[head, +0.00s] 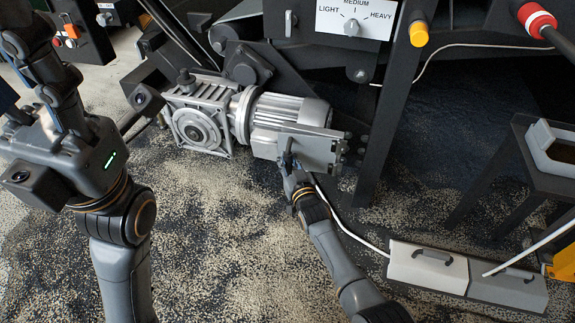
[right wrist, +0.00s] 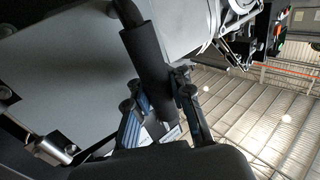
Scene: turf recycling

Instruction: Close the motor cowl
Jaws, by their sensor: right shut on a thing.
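The grey motor (head: 290,108) with its square gearbox (head: 197,127) sits low under the machine. The cowl (head: 318,152), a flat grey plate with dark fittings on its right edge, is at the motor's right front. I cannot tell whether it sits flush. My right gripper (head: 288,160) is at the plate's left part. In the right wrist view its fingers (right wrist: 165,120) are closed around a dark round handle (right wrist: 148,65) next to the grey cowl plate (right wrist: 70,75).
A dark machine leg (head: 383,120) stands just right of the cowl. A white cable runs across the floor to grey handled boxes (head: 428,268) at the lower right. A dark stand with a grey tray (head: 548,150) is at the right. The speckled floor (head: 225,240) in front is clear.

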